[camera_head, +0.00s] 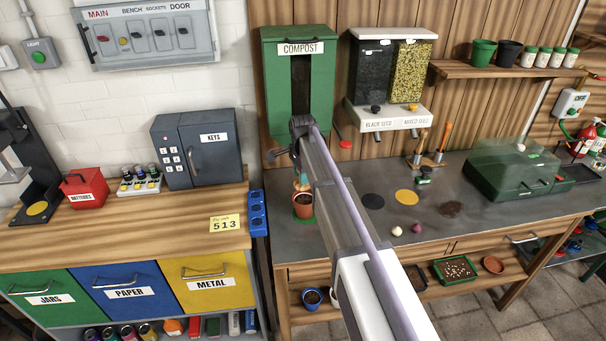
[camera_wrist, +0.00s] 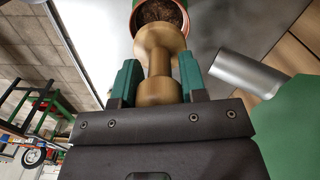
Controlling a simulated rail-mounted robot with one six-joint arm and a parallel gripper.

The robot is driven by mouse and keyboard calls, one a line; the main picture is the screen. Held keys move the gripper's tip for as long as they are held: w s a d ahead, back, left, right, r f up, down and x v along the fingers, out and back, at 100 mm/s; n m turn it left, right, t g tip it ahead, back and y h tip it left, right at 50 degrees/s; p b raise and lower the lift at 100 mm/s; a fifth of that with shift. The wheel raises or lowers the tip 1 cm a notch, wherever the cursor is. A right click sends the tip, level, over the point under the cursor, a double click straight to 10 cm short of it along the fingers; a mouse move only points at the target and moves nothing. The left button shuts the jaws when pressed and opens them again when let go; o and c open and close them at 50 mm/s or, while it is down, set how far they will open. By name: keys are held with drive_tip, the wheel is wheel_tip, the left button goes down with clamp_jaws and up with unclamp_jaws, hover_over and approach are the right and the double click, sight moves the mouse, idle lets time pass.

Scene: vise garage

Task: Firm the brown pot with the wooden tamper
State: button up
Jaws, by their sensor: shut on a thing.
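The brown pot (camera_head: 303,210), filled with dark soil, stands upright on a green round spot at the left end of the grey bench. It also shows at the top edge of the wrist view (camera_wrist: 138,27), partly cut off. My gripper (camera_wrist: 159,70) is shut on the wooden tamper (camera_wrist: 159,62), with one teal finger on each side of its handle. The tamper's wide round head overlaps the near part of the pot in the wrist view; whether it touches the soil cannot be told. In the head view my gripper (camera_head: 301,182) is just above the pot, and the tamper is hardly visible.
Black and yellow discs (camera_head: 406,197), two small bulbs (camera_head: 398,231) and a soil patch (camera_head: 450,209) lie on the bench. A green lidded box (camera_head: 510,175) stands farther right.

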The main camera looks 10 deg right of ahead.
sight(305, 187)
drive_tip(key=shift+d, duration=0.5)
drive_tip(key=shift+a+f+b, duration=0.1)
drive_tip(key=shift+f+b, duration=0.25)
drive_tip(key=shift+b, duration=0.05)
wheel_tip(305, 187, down, 5)
drive_tip(key=b, duration=0.5)
drive_tip(key=shift+f, duration=0.15)
drive_tip(key=shift+f+b, duration=0.55)
drive_tip(key=shift+b, duration=0.1)
idle(0.8)
wheel_tip(305, 187, up, 7)
drive_tip(key=p, duration=0.7)
wheel_tip(305, 187, up, 6)
drive_tip(key=p, duration=0.6)
drive_tip(key=shift+r, duration=0.15)
